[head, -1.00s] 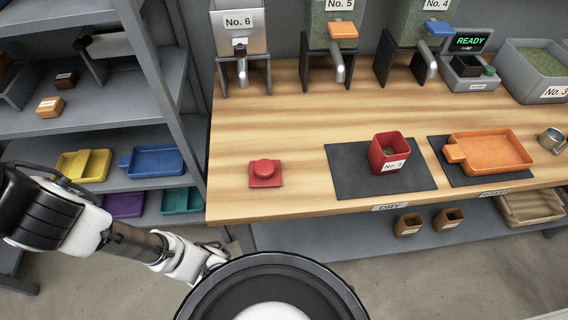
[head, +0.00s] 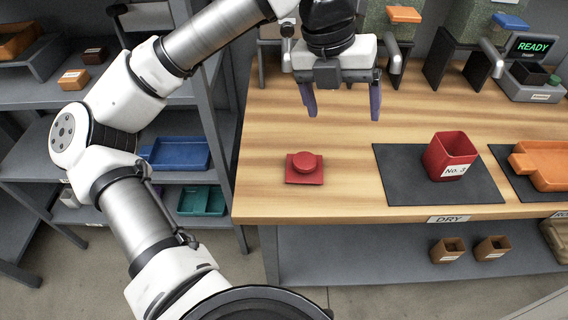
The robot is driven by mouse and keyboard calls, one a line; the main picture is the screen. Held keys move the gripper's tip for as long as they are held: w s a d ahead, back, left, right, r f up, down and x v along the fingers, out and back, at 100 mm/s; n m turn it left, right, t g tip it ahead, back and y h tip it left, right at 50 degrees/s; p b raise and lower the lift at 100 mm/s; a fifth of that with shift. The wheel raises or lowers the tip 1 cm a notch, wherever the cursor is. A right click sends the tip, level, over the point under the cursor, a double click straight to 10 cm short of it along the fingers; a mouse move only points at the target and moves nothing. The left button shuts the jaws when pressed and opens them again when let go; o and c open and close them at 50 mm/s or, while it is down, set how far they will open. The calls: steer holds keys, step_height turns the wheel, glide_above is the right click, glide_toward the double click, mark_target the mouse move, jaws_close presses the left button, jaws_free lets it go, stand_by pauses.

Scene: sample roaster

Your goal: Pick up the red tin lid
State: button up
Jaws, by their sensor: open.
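The red tin lid (head: 305,168) lies flat on the wooden counter, a square plate with a round raised knob on top. It is left of the dark mat and apart from it. My gripper (head: 342,104) is above the counter, higher in the picture than the lid and slightly to its right. Its two purple fingers point down and are spread wide with nothing between them. The red tin (head: 450,157), labelled No. 3, stands upright on the dark mat.
The dark mat (head: 395,182) lies right of the lid. An orange tray (head: 545,165) sits at the far right. Dispensers and a scale reading READY (head: 533,72) line the back. The counter around the lid is clear. A shelf with a blue tray (head: 180,154) stands at left.

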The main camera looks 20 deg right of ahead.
steer(key=w+a+f+n+t+y, duration=0.1)
steer(key=w+a+f+n+y, duration=0.1)
steer(key=w+a+f+y, duration=0.15)
glide_above(305, 159)
steer(key=shift+h, duration=0.25)
step_height(305, 159, down, 7)
steer(key=shift+w+f, duration=0.1)
steer(key=shift+f+p, duration=1)
steer(key=shift+f, duration=2.05)
steer(key=c, duration=0.7)
steer(key=shift+r, duration=0.1)
